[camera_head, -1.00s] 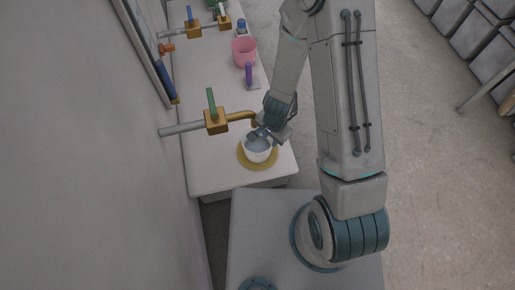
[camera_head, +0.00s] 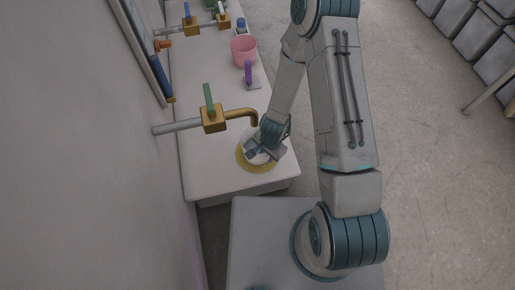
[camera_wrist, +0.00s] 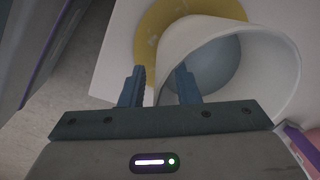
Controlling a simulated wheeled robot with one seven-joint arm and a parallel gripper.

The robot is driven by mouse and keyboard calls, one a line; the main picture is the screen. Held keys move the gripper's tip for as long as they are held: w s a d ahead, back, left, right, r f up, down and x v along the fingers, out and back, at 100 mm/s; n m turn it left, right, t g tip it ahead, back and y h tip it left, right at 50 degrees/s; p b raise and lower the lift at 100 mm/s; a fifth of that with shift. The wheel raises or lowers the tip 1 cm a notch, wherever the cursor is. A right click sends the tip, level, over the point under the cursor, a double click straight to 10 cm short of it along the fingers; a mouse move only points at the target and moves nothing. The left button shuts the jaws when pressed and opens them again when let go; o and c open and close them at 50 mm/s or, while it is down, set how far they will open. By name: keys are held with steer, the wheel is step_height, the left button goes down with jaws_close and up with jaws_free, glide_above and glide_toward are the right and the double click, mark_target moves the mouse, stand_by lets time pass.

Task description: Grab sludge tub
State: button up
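A white tub (camera_wrist: 270,75) with grey-blue contents stands on a yellow round plate (camera_head: 243,162) at the near end of the white bench; it is probably the sludge tub, though no label shows. In the head view my gripper (camera_head: 257,150) covers much of the tub. In the wrist view my gripper (camera_wrist: 161,72) is open with its fingers astride the tub's near-left wall: the left finger is outside, the right finger inside the rim. A gap shows between the fingers, and I cannot tell whether either touches the wall.
A brass tap with a green lever (camera_head: 212,118) reaches from the wall, its spout close to my gripper.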

jaws_close()
steer(key=shift+r, duration=0.1)
stand_by(0.3)
